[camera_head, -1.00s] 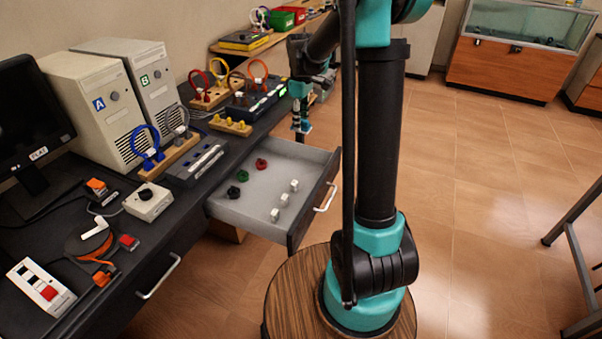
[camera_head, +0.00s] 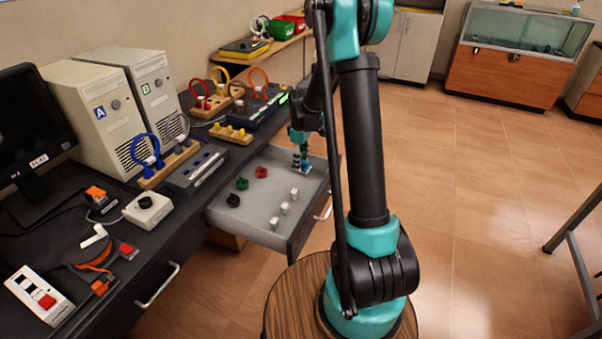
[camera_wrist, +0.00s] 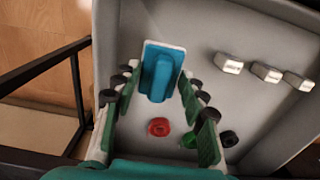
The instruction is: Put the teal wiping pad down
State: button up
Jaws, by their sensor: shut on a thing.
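The teal wiping pad (camera_wrist: 160,72) has a pale backing and a raised blue-teal grip. My gripper (camera_wrist: 158,92) is shut on the pad, with green-lined fingers on either side. In the head view my gripper (camera_head: 301,150) points down over the far end of the open grey drawer (camera_head: 262,199), with the pad (camera_head: 303,169) low at its tip. The drawer's inside also shows below the pad in the wrist view (camera_wrist: 215,25). I cannot tell whether the pad touches the drawer floor.
The drawer holds a red knob (camera_head: 261,172), a green knob (camera_head: 242,184), a black knob (camera_head: 233,201) and white blocks (camera_head: 284,208). The black desk (camera_head: 190,235) beside it carries computers, cable boards and small devices. The drawer floor between knobs and blocks is clear.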

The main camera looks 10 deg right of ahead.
aim_at(301, 180)
jog(key=shift+f, duration=2.85)
jog(key=shift+f, duration=0.1)
jog(key=o, duration=1.2)
jog(key=shift+f, duration=0.1)
notch_tip(301, 180, up, 17)
jog(key=s+d+f+m+t, duration=0.2)
jog(key=s+m, duration=0.3)
jog(key=s, duration=0.9)
jog(key=s+d+f+m+t, duration=0.2)
jog(key=s+m, duration=0.4)
jog(key=s, duration=0.8)
jog(key=shift+f, duration=0.3)
